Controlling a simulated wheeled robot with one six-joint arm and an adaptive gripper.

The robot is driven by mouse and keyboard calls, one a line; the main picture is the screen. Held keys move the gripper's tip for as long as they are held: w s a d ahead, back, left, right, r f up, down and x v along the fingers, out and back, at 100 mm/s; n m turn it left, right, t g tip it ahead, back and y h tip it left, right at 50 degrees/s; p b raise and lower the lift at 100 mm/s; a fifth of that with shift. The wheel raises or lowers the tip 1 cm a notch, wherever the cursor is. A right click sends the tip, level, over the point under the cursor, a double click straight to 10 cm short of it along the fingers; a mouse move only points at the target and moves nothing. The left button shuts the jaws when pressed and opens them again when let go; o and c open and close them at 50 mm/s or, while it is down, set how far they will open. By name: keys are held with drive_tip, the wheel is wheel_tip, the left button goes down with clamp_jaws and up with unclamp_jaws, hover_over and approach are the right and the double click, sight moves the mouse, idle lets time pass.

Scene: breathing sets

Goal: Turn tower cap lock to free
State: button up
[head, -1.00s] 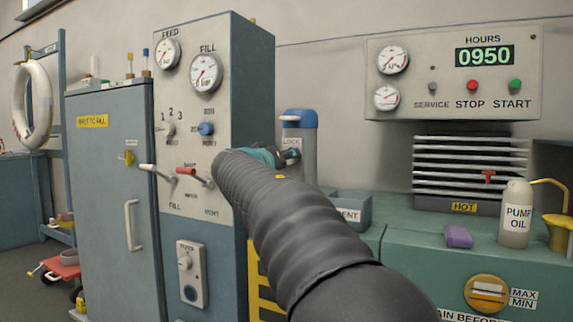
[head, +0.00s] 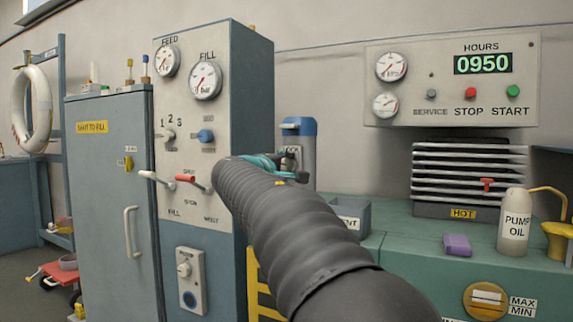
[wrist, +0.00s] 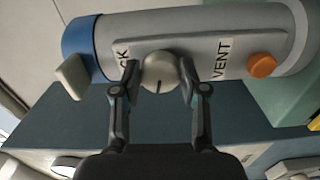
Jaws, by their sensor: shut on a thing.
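The tower is an upright grey cylinder (head: 309,150) with a blue cap (head: 300,126), behind my arm. In the wrist view it lies sideways, with the blue cap (wrist: 82,48) at the left and a pale handle (wrist: 72,76) on it. A round pale lock knob (wrist: 160,72) with a short dark mark sits on a grey plate (wrist: 205,50). My gripper (wrist: 158,78) is shut on this knob, a finger on each side. The left finger partly hides the LOCK label; only "CK" shows. In the head view my gripper (head: 285,162) is at the tower, its fingertips hard to make out.
The tall gauge panel (head: 215,130) stands close left of my gripper. A green bench (head: 400,240) with a pump oil bottle (head: 514,220) and a purple block (head: 457,245) is at the right.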

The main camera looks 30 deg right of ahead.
drive_tip(key=shift+r+n+p, duration=0.1)
drive_tip(key=shift+n+p, duration=0.35)
drive_tip(key=shift+n, duration=0.85)
drive_tip(key=o, duration=1.1)
drive_tip(key=shift+o, duration=0.2)
drive_tip(key=v, duration=1.2)
